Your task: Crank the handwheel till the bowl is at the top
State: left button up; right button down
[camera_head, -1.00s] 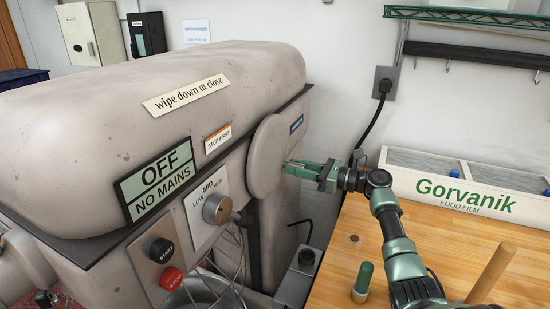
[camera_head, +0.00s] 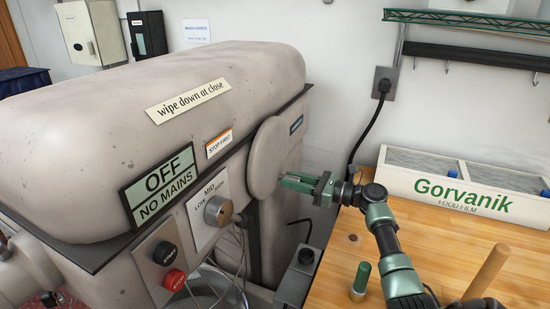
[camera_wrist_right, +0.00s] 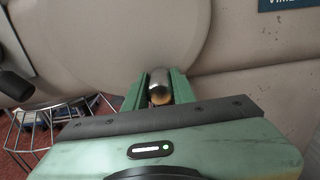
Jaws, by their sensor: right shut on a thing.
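The handwheel (camera_head: 267,160) is a pale round disc on the side of the large beige mixer (camera_head: 150,130). It fills the top left of the right wrist view (camera_wrist_right: 120,45). My right gripper (camera_head: 287,181) is shut on the wheel's crank handle (camera_wrist_right: 159,86), a short metal grip with a brassy end, low on the disc's right side. The fingers sit on both sides of it. The bowl (camera_head: 205,285) shows only partly at the bottom edge, behind the wire guard, so its height is hard to tell. My left gripper is not in view.
The wooden table (camera_head: 400,240) at right holds a white Gorvanik film box (camera_head: 460,190), a green-topped cylinder (camera_head: 361,278) and a wooden rod (camera_head: 487,270). A black cable (camera_head: 367,135) hangs from the wall socket (camera_head: 384,85). A green wire shelf (camera_head: 470,22) is above.

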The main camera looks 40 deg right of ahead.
jog(key=shift+a+r, duration=0.1)
jog(key=shift+r, duration=0.15)
jog(key=shift+s+a+p, duration=0.15)
jog(key=shift+a+p, duration=0.2)
jog(key=shift+p, duration=0.25)
jog(key=shift+s+a+f, duration=0.15)
jog(key=shift+a, duration=0.1)
jog(key=shift+s+a, duration=0.1)
jog(key=shift+a, duration=0.1)
